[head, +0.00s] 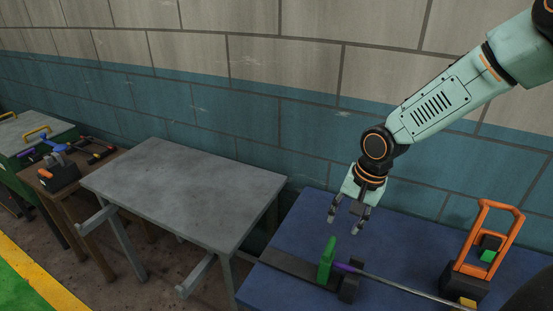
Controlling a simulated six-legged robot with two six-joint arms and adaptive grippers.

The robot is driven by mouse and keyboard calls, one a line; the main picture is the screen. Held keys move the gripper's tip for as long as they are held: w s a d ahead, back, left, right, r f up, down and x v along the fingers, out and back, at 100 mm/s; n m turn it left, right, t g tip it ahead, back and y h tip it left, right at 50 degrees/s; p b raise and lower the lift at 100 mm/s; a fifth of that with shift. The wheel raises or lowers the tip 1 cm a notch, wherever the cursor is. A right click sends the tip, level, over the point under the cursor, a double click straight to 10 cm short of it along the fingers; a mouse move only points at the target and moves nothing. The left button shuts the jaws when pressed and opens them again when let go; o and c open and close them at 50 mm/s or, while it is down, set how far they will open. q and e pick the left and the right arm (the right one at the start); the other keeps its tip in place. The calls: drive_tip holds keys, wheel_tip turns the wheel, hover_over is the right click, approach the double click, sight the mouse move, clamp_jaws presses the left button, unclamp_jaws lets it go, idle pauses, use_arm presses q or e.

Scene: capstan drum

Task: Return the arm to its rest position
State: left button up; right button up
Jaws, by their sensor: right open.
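My right gripper (344,222) is open and empty at the end of my pale green right arm, which comes in from the upper right. Its fingers point down above the blue tabletop (310,222). Below and left of the fingertips stands an upright green piece (326,260) on a dark flat bar (290,268). The gripper appears apart from it. My left gripper is not in view. The capstan drum cannot be made out clearly; a dark rounded shape (535,295) is cut off at the lower right corner.
A thin rod (400,284) runs right from the green piece. An orange frame (486,236) stands at the right of the blue table. A bare grey table (185,190) is at centre left. A wooden bench (85,180) holds tools. A block wall (230,110) closes the back.

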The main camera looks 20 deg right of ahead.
drive_tip(key=s+a+f+n+g, duration=0.1)
drive_tip(key=s+a+f+n, duration=0.5)
drive_tip(key=s+a+f, duration=1)
drive_tip(key=s+d+n+h, duration=0.1)
drive_tip(key=s+d+n, duration=0.25)
drive_tip(key=s, duration=0.85)
wheel_tip(320, 180, down, 17)
drive_tip(key=w+b, duration=0.1)
drive_tip(key=b, duration=1.5)
drive_tip(key=shift+w+a+g, duration=0.15)
drive_tip(key=shift+w+g, duration=0.05)
drive_tip(key=shift+g, duration=0.1)
drive_tip(key=shift+s, duration=0.1)
